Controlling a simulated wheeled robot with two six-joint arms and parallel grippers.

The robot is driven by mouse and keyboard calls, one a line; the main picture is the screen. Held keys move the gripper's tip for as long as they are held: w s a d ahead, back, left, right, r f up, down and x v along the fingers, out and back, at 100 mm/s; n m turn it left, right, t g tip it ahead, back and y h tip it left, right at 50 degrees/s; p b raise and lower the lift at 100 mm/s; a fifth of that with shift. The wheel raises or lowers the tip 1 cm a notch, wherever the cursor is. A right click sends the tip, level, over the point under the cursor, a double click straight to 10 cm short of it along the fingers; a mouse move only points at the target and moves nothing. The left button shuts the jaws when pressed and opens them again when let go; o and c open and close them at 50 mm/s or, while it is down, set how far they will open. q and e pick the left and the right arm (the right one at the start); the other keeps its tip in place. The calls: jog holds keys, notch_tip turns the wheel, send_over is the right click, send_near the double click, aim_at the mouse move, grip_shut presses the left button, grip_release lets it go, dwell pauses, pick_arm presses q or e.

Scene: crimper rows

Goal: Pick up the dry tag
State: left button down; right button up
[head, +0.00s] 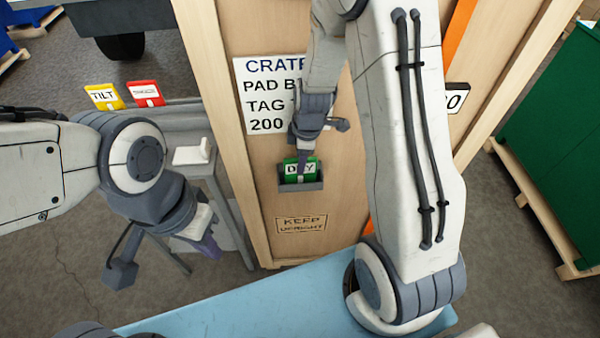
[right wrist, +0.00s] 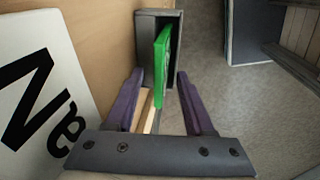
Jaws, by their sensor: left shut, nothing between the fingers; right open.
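The dry tag (head: 300,169) is a green card lettered DRY, standing in a small grey holder (head: 301,186) on the wooden crate's face. In the right wrist view the green tag (right wrist: 162,62) stands upright in the grey holder (right wrist: 150,20), just beyond the finger tips and between their lines. My right gripper (head: 303,158) is right above the tag in the head view. It is open, with purple fingers (right wrist: 158,85) apart and nothing clearly held. My left gripper (head: 212,250) is shut and empty, low at the left, away from the crate.
A yellow TILT tag (head: 104,97) and a red tag (head: 146,93) stand on a grey rail at the left. A blue surface (head: 240,300) lies in front. A green crate (head: 555,130) stands at the right.

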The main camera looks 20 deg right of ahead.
dwell(0.4)
grip_shut()
jog(key=shift+w, duration=0.15)
dwell(1.1)
